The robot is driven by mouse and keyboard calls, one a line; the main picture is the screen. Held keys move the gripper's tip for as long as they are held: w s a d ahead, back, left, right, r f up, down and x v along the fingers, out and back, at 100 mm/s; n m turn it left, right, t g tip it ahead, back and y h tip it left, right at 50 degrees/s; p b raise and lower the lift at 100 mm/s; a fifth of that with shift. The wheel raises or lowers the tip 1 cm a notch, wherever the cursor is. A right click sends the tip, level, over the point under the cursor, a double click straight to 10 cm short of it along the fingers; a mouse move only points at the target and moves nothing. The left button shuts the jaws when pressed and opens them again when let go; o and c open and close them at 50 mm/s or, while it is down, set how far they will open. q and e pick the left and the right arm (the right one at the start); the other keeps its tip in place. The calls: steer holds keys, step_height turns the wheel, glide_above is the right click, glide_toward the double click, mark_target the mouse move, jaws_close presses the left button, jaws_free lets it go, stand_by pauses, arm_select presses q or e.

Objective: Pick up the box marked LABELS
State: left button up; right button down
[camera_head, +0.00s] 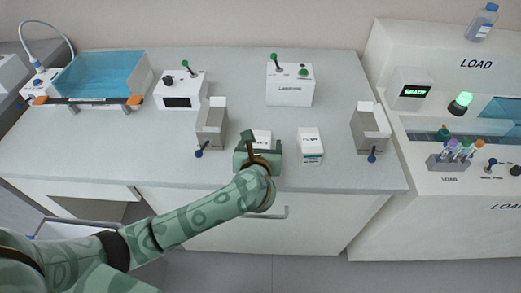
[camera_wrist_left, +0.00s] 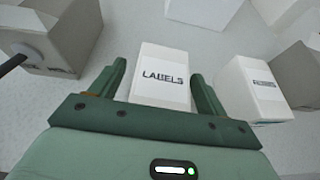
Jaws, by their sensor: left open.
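The box marked LABELS (camera_wrist_left: 162,75) is a small white box with dark lettering, standing on the bench between the two fingers of my left gripper (camera_wrist_left: 160,92). The fingers are open, one on each side of it, with a gap showing at the right finger. In the head view the box (camera_head: 262,136) shows just beyond my left gripper (camera_head: 257,155), which hides its near part. My right gripper is not in view.
A second white box (camera_head: 311,145) with a dark-lettered label stands close to the right, also in the left wrist view (camera_wrist_left: 256,90). Grey holders (camera_head: 212,123) and (camera_head: 370,128) stand either side. White machines and a blue water bath (camera_head: 100,76) line the back.

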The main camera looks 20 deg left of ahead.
arm_select(q)
steer(key=c, duration=1)
steer(key=shift+c, duration=0.2)
steer(key=shift+r, duration=0.1)
